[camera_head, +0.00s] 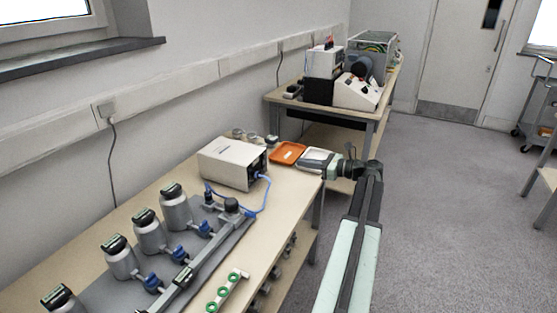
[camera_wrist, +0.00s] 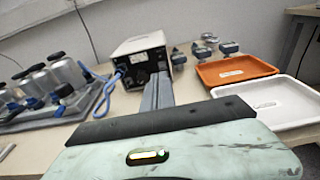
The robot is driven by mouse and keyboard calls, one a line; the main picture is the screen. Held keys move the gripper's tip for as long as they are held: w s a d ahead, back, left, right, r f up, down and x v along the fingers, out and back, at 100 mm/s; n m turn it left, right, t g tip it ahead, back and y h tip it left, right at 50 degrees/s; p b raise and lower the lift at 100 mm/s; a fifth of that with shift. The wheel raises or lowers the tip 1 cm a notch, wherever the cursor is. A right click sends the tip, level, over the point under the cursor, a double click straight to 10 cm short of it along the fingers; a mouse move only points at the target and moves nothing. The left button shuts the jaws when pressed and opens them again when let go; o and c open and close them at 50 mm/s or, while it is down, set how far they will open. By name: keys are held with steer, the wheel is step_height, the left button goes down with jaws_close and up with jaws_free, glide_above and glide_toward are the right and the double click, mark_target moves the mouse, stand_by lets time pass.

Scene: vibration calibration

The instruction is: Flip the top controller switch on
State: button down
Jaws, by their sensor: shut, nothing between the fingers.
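The controller is a pale box (camera_head: 228,162) on the near bench, with a blue cable at its dark front panel. In the wrist view the controller (camera_wrist: 143,47) stands ahead, its dark panel (camera_wrist: 148,68) facing me. Small knobs or switches on the panel are too small to tell apart, so I cannot tell the top switch's position. My gripper shows in the wrist view as a narrow grey bar (camera_wrist: 159,88), shut and empty, pointing toward the panel's lower right. In the head view my arm's end is right of the controller, by the white tray; the fingertips are not clear there.
An orange tray (camera_head: 289,151) and a white tray (camera_wrist: 286,104) lie right of the controller. Several small metal parts (camera_wrist: 201,50) stand behind them. Left is a grey plate with several capped canisters (camera_head: 177,211). A second bench (camera_head: 371,123) with equipment stands beyond. Floor at right is open.

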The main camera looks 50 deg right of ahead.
mark_target(265, 157)
steer(key=b+x, duration=0.1)
steer(key=x, duration=1.2)
steer(key=shift+w+a+f+b, duration=0.1)
steer(key=shift+w+b, duration=0.1)
steer(key=shift+b, duration=0.1)
